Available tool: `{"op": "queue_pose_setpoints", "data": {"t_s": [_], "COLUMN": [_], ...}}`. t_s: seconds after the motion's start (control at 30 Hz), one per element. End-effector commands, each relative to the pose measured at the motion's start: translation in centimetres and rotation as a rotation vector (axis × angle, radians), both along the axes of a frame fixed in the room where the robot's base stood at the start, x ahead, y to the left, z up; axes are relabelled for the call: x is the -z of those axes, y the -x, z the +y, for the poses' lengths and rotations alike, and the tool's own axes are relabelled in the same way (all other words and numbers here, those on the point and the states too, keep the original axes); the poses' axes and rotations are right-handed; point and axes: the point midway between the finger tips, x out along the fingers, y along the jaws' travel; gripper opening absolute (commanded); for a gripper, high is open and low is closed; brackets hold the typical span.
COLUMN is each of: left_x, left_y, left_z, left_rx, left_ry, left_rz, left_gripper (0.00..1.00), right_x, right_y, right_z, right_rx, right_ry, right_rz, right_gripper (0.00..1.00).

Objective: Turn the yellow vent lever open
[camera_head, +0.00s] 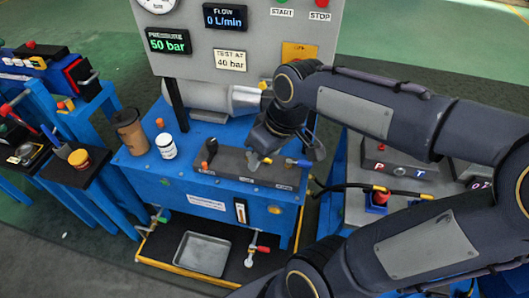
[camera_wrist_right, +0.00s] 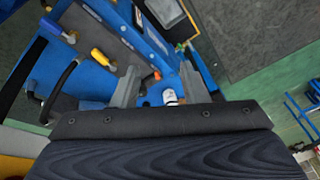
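The yellow vent lever (camera_head: 266,160) sits on a dark valve block (camera_head: 232,165) on top of the blue bench, between an orange-and-black lever (camera_head: 209,146) and a blue lever (camera_head: 302,163). My right gripper (camera_head: 286,156) is above the block, fingers apart and empty, one fingertip close to the yellow lever in this view. In the right wrist view the yellow lever (camera_wrist_right: 101,57) lies to the left of both open fingers (camera_wrist_right: 160,75), outside the gap. Whether a finger touches it I cannot tell. My left gripper is out of view.
A brown cup (camera_head: 131,133) and a white cup (camera_head: 166,146) stand on the bench left of the block. A gauge panel (camera_head: 225,45) rises behind. A grey box with a black hose (camera_head: 345,187) is at right. A metal tray (camera_head: 202,254) lies below.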

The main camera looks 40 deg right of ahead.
Motion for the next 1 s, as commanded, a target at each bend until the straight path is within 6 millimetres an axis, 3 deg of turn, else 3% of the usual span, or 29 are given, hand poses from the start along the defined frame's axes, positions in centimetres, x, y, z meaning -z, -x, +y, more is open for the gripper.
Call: {"op": "queue_pose_setpoints", "data": {"t_s": [0.17,0.37,0.5,0.73,0.83,1.0], "left_x": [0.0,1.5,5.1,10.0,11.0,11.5], "left_y": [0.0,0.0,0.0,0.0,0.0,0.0], "left_z": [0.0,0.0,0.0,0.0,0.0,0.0], "left_rx": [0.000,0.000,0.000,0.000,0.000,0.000], "left_ry": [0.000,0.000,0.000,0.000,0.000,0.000], "left_rz": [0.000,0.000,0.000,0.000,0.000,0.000], "left_gripper": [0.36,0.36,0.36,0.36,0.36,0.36], "right_x": [0.0,1.6,5.4,12.1,14.0,15.2], "right_y": [0.0,-1.5,-5.8,-13.5,-15.6,-16.9], "right_z": [0.0,-1.2,-4.9,-11.8,-13.8,-15.2], "right_rx": [0.000,0.092,0.375,0.911,1.064,1.176], "right_ry": [0.000,0.019,0.073,0.149,0.160,0.163], "right_rz": [0.000,0.024,0.067,0.048,0.022,-0.003], "right_gripper": [0.40,0.16,0.00,0.00,0.00,0.00]}}
